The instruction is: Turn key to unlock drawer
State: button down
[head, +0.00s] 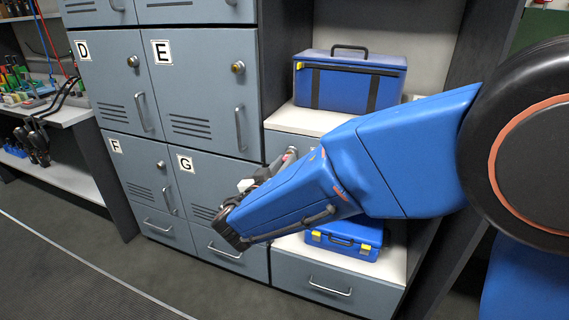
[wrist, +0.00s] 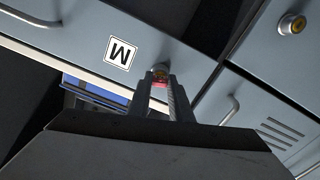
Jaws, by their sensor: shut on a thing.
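In the wrist view my gripper (wrist: 160,96) is shut on a small red key (wrist: 160,84), of which only a bit shows between the fingertips. The key is at a round brass lock (wrist: 160,71) on a grey-blue drawer front (wrist: 200,62). I cannot tell how far it is in or which way it is turned. In the head view the drawer (head: 277,143) is mostly hidden behind my blue arm, and my gripper is largely hidden too.
Lockers marked D, E, F and G (head: 200,85) stand to the left, with handles (head: 240,128) sticking out. A blue toolbox (head: 340,83) sits on the shelf above the drawer, and a smaller blue case (head: 345,238) below. The floor in front is clear.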

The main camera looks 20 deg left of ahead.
jog(key=shift+m, duration=1.8)
jog(key=c, duration=1.5)
grip_release()
jog(key=shift+m, duration=0.3)
jog(key=shift+s+a, duration=0.15)
jog(key=shift+s, duration=1.25)
jog(key=shift+s+a, duration=0.15)
jog(key=shift+s, duration=1.6)
jog(key=shift+s+a, duration=0.15)
jog(key=shift+s, duration=1.6)
jog(key=shift+s, duration=0.1)
